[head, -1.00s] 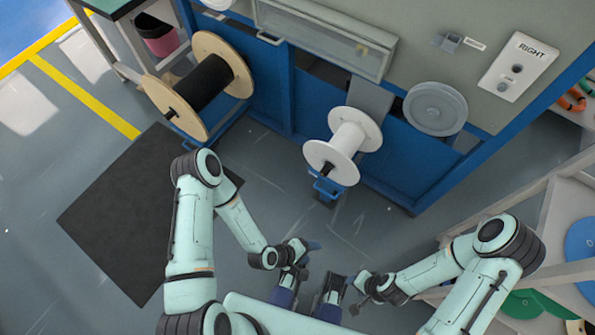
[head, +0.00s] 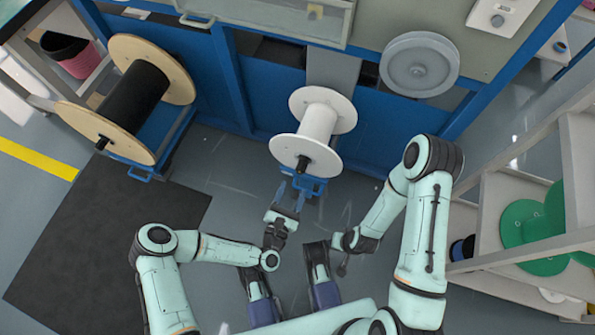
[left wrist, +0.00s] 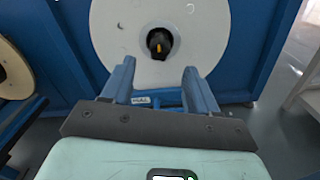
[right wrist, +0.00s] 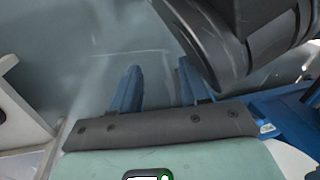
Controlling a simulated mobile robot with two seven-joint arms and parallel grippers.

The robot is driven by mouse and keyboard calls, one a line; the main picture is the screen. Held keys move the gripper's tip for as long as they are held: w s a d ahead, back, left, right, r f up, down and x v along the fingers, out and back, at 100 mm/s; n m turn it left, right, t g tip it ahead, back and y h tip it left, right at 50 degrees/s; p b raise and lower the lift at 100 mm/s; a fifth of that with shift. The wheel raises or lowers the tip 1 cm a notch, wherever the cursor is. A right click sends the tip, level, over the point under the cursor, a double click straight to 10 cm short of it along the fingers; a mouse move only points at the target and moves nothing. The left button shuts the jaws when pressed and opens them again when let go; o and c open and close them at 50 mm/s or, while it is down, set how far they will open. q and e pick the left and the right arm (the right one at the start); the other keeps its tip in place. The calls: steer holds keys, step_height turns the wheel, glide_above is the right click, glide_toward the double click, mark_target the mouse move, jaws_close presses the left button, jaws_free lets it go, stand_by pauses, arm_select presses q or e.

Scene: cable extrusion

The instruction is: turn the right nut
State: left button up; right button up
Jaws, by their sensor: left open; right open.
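The white spool (head: 318,123) sits on its blue stand, with a dark nut (head: 303,163) on the axle end facing me. In the left wrist view the nut (left wrist: 159,42) shows dark with a yellow mark, in the hole of the white flange. My left gripper (head: 291,196) is open and empty, just in front of and below the nut, and apart from it. Its two blue fingers (left wrist: 159,68) point at the lower flange. My right gripper (right wrist: 160,68) is open and empty over the floor, with a dark arm part beside it; its fingers are unclear in the head view.
A wooden spool with black cable (head: 133,101) stands at left beside a dark mat (head: 95,240). The blue machine frame (head: 265,83) and a grey wheel (head: 420,65) are behind. A shelf (head: 490,215) with green discs is at right.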

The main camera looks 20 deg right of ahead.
mark_target(299, 173)
arm_select(q)
steer(key=b+x, duration=0.1)
steer(key=x, duration=0.6)
steer(key=shift+w+d, duration=0.2)
steer(key=shift+w, duration=0.15)
arm_select(e)
steer(key=shift+g, duration=0.7)
steer(key=s+f, duration=0.2)
steer(key=s, duration=0.1)
steer(key=shift+s+d+f, duration=0.15)
steer(key=shift+d+f, duration=0.05)
steer(key=shift+f, duration=0.05)
arm_select(q)
steer(key=c, duration=1)
